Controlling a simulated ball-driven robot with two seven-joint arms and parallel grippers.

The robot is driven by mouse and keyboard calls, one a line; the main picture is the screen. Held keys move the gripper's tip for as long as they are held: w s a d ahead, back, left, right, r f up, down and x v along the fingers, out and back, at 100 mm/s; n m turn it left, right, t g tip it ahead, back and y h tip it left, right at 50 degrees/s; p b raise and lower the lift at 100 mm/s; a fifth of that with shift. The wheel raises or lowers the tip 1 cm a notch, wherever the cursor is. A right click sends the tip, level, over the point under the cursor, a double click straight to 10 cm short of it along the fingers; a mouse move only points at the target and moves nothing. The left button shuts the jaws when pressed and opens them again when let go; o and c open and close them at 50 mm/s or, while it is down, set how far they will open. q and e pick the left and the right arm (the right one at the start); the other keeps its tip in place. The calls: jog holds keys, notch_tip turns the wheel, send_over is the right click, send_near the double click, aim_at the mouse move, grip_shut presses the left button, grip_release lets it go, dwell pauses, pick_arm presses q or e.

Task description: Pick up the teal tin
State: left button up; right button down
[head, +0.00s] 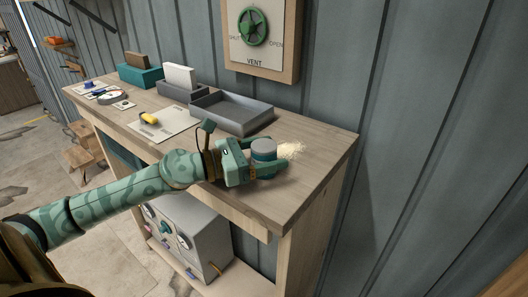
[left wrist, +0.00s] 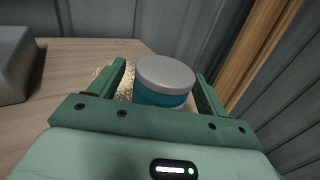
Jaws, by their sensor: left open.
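The teal tin (head: 263,152) has a grey lid and stands upright near the right end of the wooden workbench. It also shows in the left wrist view (left wrist: 164,97), where it sits between the two fingers. My left gripper (head: 267,160) is open around the tin, with one finger on each side. In the left wrist view my left gripper (left wrist: 164,88) shows a small gap between the tin and the fingers. The tin's lower part is partly hidden by the gripper in both views. My right gripper is not in view.
A pale grainy heap (head: 291,149) lies just beyond the tin. An empty grey tray (head: 232,114) stands on the bench behind my gripper. A white sheet (head: 166,125) with a yellow item (head: 149,118) lies left. The wall with the vent wheel (head: 253,27) rises behind the bench.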

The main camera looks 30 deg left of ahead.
pick_arm(q)
jog(key=shift+w+d, duration=0.3)
jog(key=shift+w, duration=0.05)
jog(key=c, duration=1.2)
jog(key=shift+o, duration=0.2)
